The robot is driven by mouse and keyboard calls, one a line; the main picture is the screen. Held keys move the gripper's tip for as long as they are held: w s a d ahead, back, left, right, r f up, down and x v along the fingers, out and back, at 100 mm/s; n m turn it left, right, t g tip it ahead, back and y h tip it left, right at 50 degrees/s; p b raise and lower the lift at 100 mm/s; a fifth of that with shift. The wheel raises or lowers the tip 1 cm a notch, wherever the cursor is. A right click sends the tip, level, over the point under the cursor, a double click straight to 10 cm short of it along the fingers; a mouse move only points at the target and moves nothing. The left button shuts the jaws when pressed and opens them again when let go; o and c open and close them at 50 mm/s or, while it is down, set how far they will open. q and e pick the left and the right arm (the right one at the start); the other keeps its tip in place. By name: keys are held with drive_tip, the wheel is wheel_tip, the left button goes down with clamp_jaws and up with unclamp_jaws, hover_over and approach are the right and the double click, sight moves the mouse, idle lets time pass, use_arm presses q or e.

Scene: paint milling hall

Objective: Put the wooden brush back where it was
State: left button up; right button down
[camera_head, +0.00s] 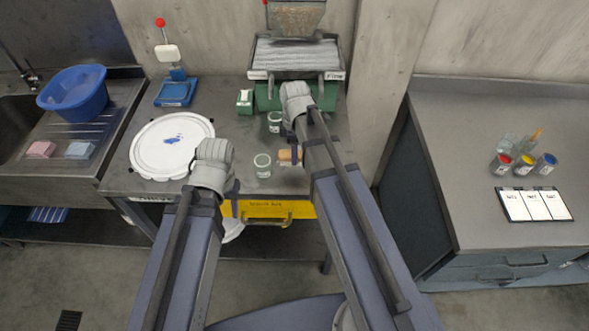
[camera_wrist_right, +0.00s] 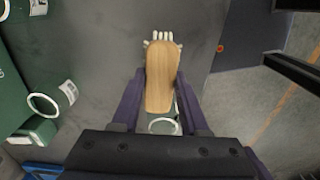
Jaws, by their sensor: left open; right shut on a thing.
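The wooden brush (camera_wrist_right: 162,82) is light brown with white bristles at its far end. My right gripper (camera_wrist_right: 160,92) is shut on it, with a dark finger on each side. In the head view the brush (camera_head: 289,155) shows beside the right gripper (camera_head: 292,156), over the middle table near its front edge. My left gripper (camera_head: 234,190) is open and empty, at the front edge of the same table, to the left of the brush. Its fingertips are partly hidden by the wrist.
A white round lid (camera_head: 160,160) lies at the table's left. Two labelled jars (camera_head: 262,166) stand near the brush. A green machine (camera_head: 325,95) with a roller tray is at the back. A yellow drawer front (camera_head: 270,210) is below. A counter with paint cans (camera_head: 524,164) is at right.

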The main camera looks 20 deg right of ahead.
sight(295, 170)
drive_tip(key=shift+f+b, duration=2.05)
drive_tip(key=shift+f, duration=0.5)
drive_tip(key=shift+r, duration=0.15)
drive_tip(key=shift+c, duration=2.1)
unclamp_jaws()
drive_tip(key=shift+f, duration=0.2)
drive_tip(key=shift+r, duration=0.1)
